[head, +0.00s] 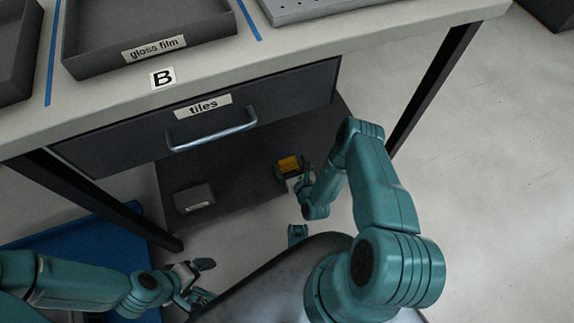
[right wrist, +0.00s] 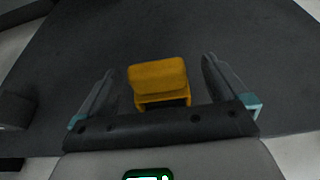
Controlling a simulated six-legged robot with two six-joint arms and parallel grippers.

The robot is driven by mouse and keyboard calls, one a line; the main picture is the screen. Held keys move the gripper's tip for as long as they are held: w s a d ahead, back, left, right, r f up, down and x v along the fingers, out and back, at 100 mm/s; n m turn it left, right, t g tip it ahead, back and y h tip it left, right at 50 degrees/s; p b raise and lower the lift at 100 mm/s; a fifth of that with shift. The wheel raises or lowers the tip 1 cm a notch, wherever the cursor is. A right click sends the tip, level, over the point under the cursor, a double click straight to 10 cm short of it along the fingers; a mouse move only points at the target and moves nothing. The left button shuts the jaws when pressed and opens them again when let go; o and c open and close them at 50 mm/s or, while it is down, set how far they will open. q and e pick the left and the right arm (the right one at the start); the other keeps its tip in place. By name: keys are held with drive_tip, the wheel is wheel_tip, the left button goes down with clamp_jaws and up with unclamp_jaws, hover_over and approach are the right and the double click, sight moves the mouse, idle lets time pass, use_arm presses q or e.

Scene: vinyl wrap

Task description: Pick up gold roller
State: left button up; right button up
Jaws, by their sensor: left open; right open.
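The gold roller (head: 290,165) is a small yellow-gold block-like thing on the dark lower shelf under the table, just beyond my right gripper. In the right wrist view the gold roller (right wrist: 158,80) sits between the two open fingers of my right gripper (right wrist: 160,92), with a gap on each side. The gripper's palm edge hides its near lower part. In the head view my right gripper (head: 293,177) is small and partly hidden by my arm. My left gripper (head: 200,280) is open and empty at the lower left, away from the roller.
The dark shelf (head: 240,195) also holds a grey box (head: 194,198) with a label at the left. Above it is a closed drawer labelled tiles (head: 100,146) with a metal handle (head: 212,137). Table legs flank the shelf. A blue mat (head: 90,245) lies at the left.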

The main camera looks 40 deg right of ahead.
drive_tip(key=x, duration=0.1)
drive_tip(key=b+x, duration=0.1)
drive_tip(key=x, duration=0.1)
drive_tip(key=b+x, duration=0.1)
drive_tip(key=shift+w+a+f, duration=0.15)
drive_tip(key=shift+a+f, duration=0.15)
drive_tip(key=shift+f, duration=0.1)
drive_tip(key=shift+w, duration=0.25)
use_arm(q)
drive_tip(key=shift+w+a+f, duration=0.1)
drive_tip(key=shift+a+f, duration=0.05)
drive_tip(key=shift+f, duration=0.45)
drive_tip(key=shift+w+a+f, duration=0.1)
drive_tip(key=shift+a+f, duration=0.05)
drive_tip(key=shift+f, duration=0.45)
use_arm(e)
drive_tip(key=shift+r, duration=0.1)
drive_tip(key=c, duration=1)
use_arm(q)
drive_tip(key=shift+r, duration=0.1)
use_arm(e)
drive_tip(key=shift+d+r, duration=0.1)
drive_tip(key=shift+r, duration=0.05)
drive_tip(key=shift+c, duration=0.2)
